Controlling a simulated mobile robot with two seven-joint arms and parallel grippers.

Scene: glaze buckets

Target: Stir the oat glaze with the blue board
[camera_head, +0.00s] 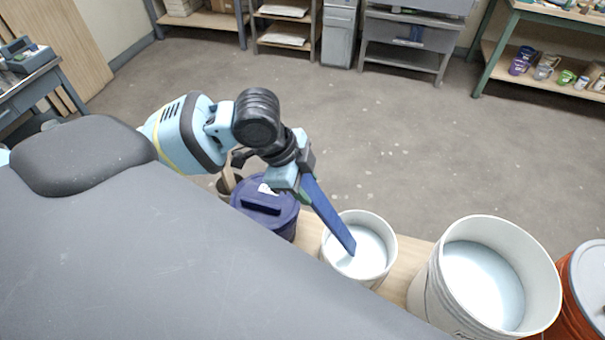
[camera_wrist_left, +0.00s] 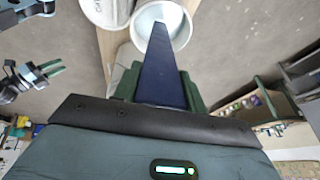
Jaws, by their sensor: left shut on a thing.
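My left gripper (camera_head: 293,181) is shut on the upper end of the blue board (camera_head: 328,215), a long flat dark-blue strip. The board slants down to the right, its lower end inside the rim of a small white bucket (camera_head: 387,267). Pale, whitish glaze (camera_head: 367,262) fills part of this bucket; I cannot tell whether the tip dips into it. No label shows which glaze is oat. In the left wrist view the board (camera_wrist_left: 162,72) reaches toward the white bucket (camera_wrist_left: 180,38). My right gripper (camera_wrist_left: 52,69) is at the left there, its fingers apart and empty.
A larger white bucket (camera_head: 432,290) of pale glaze stands to the right, beside an orange bucket (camera_head: 580,310). A purple lidded bucket (camera_head: 265,208) stands left of the small one. They share a wooden board or bench (camera_head: 401,270). Shelves line the back; the floor between is open.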

